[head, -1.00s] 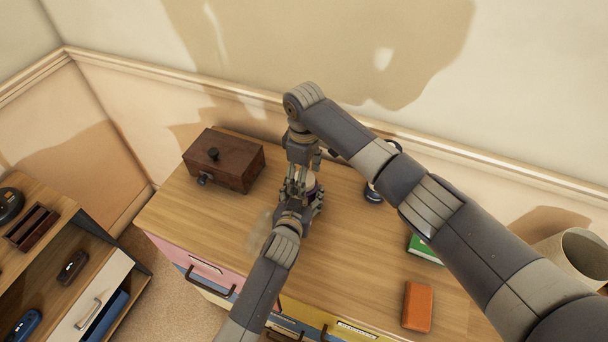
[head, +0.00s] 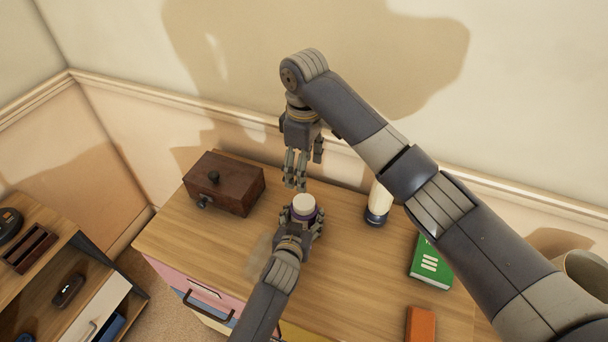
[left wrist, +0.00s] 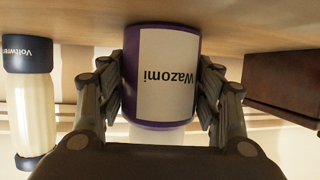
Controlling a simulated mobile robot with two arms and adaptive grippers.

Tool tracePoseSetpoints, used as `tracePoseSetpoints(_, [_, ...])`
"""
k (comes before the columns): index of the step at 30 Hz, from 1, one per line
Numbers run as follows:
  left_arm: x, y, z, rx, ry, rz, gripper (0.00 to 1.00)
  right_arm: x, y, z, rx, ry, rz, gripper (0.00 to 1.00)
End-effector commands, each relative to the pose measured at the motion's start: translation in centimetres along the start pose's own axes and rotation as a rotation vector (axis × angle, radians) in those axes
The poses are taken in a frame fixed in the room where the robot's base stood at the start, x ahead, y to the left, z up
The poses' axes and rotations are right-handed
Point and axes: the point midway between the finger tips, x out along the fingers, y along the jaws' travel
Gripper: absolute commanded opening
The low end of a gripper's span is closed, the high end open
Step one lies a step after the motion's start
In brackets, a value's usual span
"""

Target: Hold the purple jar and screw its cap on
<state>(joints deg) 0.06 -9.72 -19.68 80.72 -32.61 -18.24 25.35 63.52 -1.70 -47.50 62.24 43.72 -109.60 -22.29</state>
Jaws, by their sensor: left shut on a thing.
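The purple jar (left wrist: 191,90) stands upright on the wooden cabinet top, its white label facing the left wrist camera, which sees it upside down. In the head view the jar (head: 318,215) is mostly hidden by my left gripper (head: 302,222). My left gripper, also in the left wrist view (left wrist: 160,88), is shut around the jar's sides. A white cap (head: 303,203) sits on the jar's top; how tight it is cannot be seen. My right gripper (head: 303,172) is above and behind the jar, fingers apart, empty and clear of the cap.
A dark wooden box (head: 232,182) stands left of the jar. A cream bottle with a dark blue base (head: 379,204) stands to its right. A green book (head: 432,262) and an orange item (head: 420,325) lie farther right. The wall is close behind.

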Motion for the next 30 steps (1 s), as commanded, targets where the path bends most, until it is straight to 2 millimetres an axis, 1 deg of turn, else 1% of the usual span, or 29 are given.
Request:
tracePoseSetpoints(1, [0.0,0.0,0.4,0.0,-0.008,-0.001,0.0,-0.1,0.0,0.0,0.0,0.0,0.0,0.69])
tracePoseSetpoints(7, [0.0,0.0,0.4,0.0,-0.008,-0.001,0.0,-0.1,0.0,0.0,0.0,0.0,0.0,0.69])
tracePoseSetpoints(8, [0.0,0.0,0.4,0.0,-0.008,-0.001,0.64,-0.1,0.0,0.0,0.0,0.0,0.0,0.69])
tracePoseSetpoints(9, [0.0,0.0,0.4,0.0,-0.008,-0.001,0.73,0.0,0.0,0.0,0.0,0.0,0.0,0.69])
tracePoseSetpoints(10, [0.0,0.0,0.4,0.0,-0.007,-0.001,0.8,0.0,0.0,0.0,0.0,0.0,0.0,0.69])
tracePoseSetpoints(11, [0.0,0.0,0.3,0.0,-0.007,-0.001,0.83,0.0,0.0,0.0,0.0,0.0,0.0,0.69])
tracePoseSetpoints(23, [-0.1,0.0,0.1,0.0,-0.002,0.0,0.83,0.0,0.0,0.0,0.0,0.0,0.0,0.69])
tracePoseSetpoints(26, [-0.7,0.0,0.1,0.001,-0.001,-0.001,0.83,0.0,0.0,0.0,0.0,0.0,0.0,0.69])
tracePoseSetpoints(30, [-2.5,0.0,0.2,-0.001,-0.002,0.0,0.83,0.0,0.0,0.0,0.0,0.0,0.0,0.69])
